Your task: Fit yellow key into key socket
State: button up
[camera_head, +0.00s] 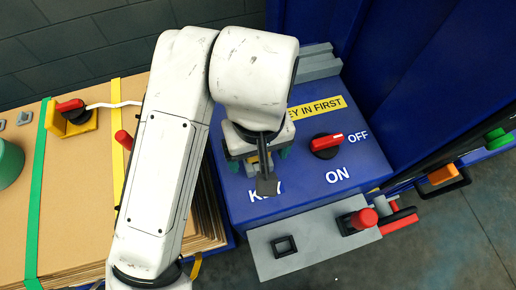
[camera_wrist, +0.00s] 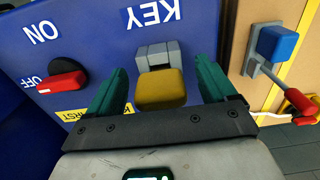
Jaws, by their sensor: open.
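The yellow key (camera_wrist: 160,92) sits between the two green fingers of my gripper (camera_wrist: 161,66) in the wrist view. The fingers are open, with a visible gap on each side of the key. The grey key socket (camera_wrist: 155,56) is on the blue panel just beyond the key, by the word KEY. The key appears to meet the socket, but how deep it sits cannot be told. In the head view my gripper (camera_head: 258,163) is over the panel's KEY area, and my arm hides most of the key and socket.
A red switch knob (camera_head: 326,145) stands between ON and OFF on the blue panel (camera_head: 330,190). A grey ledge with a red handle (camera_head: 364,218) runs along the panel's front. Cardboard (camera_head: 75,210) lies left, with a yellow block (camera_head: 78,124) and red handle on it.

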notch_tip(320, 180, up, 11)
jog(key=shift+f, duration=0.1)
dwell(0.5)
dwell(0.5)
